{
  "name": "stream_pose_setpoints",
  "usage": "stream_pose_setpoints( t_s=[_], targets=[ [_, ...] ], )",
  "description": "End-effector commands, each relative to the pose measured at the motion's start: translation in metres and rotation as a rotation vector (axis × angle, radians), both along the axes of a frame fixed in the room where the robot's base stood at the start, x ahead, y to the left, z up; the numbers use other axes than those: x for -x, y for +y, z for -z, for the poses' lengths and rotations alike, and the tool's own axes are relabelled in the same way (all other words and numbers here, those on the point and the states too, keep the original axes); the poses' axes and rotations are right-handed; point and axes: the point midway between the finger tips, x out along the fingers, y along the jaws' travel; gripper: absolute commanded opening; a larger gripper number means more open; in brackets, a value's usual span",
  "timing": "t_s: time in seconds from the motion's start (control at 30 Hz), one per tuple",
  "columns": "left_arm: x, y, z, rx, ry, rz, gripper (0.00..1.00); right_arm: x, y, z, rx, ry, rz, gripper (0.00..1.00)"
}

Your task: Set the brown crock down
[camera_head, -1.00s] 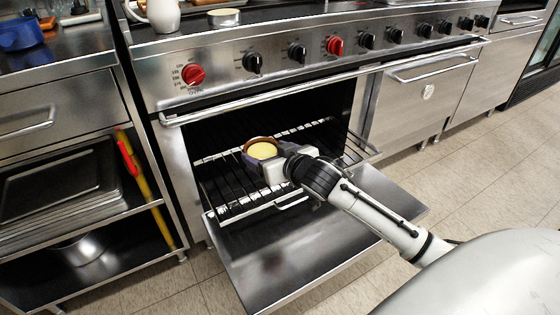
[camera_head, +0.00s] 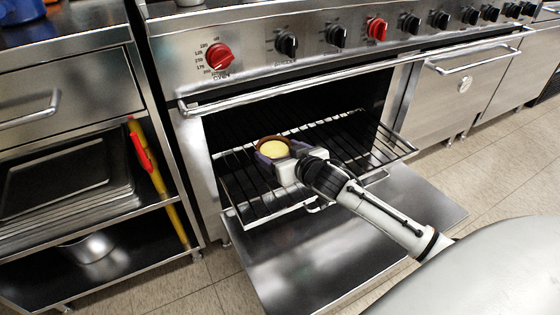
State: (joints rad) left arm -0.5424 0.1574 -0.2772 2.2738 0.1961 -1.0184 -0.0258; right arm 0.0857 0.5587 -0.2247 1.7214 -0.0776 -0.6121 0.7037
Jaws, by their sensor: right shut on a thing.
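The brown crock (camera_head: 273,150) is a small round dish with a brown rim and pale yellow contents. It is upright at the oven's opening, over the oven rack (camera_head: 240,193). My right gripper (camera_head: 275,157) is shut on the crock, with its fingers around the crock's side. The crock's underside is hidden, so I cannot tell whether it touches the rack. My left gripper is out of view.
The oven door (camera_head: 300,258) hangs open below the rack. The oven handle bar (camera_head: 330,75) runs above the opening. The rack is bare around the crock. A shelf unit with trays (camera_head: 65,178) stands at the left.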

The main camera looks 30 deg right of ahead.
Motion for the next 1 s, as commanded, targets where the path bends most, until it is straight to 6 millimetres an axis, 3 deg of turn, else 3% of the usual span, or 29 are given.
stream_pose_setpoints(
  t_s=[0.13, 0.5, 0.53, 0.63, 1.0],
  targets=[
    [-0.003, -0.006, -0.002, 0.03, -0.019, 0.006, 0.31, -0.001, 0.0, 0.023, 0.0, -0.003, -0.001, 0.39],
    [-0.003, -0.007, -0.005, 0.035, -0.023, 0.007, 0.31, -0.001, 0.0, 0.024, -0.001, -0.003, -0.001, 0.39],
    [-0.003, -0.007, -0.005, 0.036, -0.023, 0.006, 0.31, 0.0, 0.0, 0.027, 0.0, 0.002, 0.001, 0.77],
    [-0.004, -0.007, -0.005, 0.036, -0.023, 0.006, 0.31, 0.0, 0.0, 0.027, 0.0, 0.002, 0.001, 0.94],
    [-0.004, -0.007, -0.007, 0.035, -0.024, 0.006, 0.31, 0.001, 0.0, 0.022, 0.001, 0.002, 0.0, 0.94]
  ],
)
